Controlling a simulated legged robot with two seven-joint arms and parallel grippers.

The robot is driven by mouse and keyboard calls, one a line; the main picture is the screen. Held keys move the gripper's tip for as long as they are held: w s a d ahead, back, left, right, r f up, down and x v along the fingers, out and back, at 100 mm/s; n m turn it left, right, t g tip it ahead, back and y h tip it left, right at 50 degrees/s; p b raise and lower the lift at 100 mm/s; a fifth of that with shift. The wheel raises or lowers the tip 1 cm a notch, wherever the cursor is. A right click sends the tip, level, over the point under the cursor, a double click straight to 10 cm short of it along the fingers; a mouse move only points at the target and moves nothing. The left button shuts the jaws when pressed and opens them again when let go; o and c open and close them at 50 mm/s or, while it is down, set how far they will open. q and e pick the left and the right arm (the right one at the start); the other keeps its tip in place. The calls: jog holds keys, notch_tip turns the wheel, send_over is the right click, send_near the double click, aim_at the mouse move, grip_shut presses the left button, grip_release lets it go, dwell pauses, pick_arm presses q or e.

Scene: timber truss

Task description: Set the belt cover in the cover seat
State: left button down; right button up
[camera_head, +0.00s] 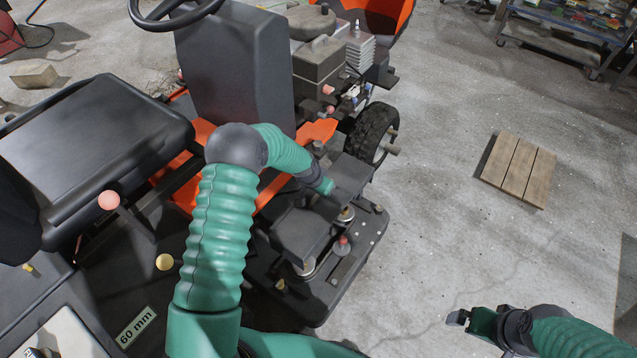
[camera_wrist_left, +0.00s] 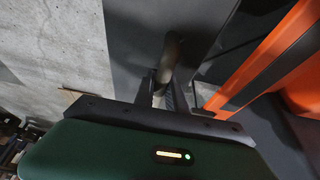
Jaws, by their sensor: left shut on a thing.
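The belt cover (camera_head: 300,232) is a dark grey panel over the mower deck (camera_head: 345,285), partly hidden by my left arm. My left gripper (camera_head: 345,202) is over it, its fingertips hard to make out. In the left wrist view my left gripper (camera_wrist_left: 163,88) is shut on a round, brownish bar (camera_wrist_left: 170,50) in front of a dark grey panel (camera_wrist_left: 140,30), which looks like the cover. The cover seat is hidden; I cannot tell whether the cover touches it. My right gripper (camera_head: 462,318) is apart, over the floor at the lower right; its finger gap is unclear.
Pulley-like round parts (camera_head: 342,243) show by the cover's edge. The mower's black wheel (camera_head: 372,130), orange body (camera_head: 318,131) and seat (camera_head: 95,140) stand close to my left arm. A wooden pallet (camera_head: 518,170) lies on the open floor. A cart (camera_head: 565,30) stands at the back right.

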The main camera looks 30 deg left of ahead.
pick_arm(q)
jog(key=shift+w+f, duration=0.1)
jog(key=shift+a+f, duration=0.15)
jog(key=shift+a, duration=0.45)
notch_tip(320, 180, down, 12)
jog(key=b, duration=0.7)
jog(key=shift+d+b, duration=0.3)
pick_arm(e)
jog(key=s+x, duration=0.1)
jog(key=x, duration=0.6)
jog(key=shift+s+f, duration=0.3)
jog(key=shift+r, duration=0.25)
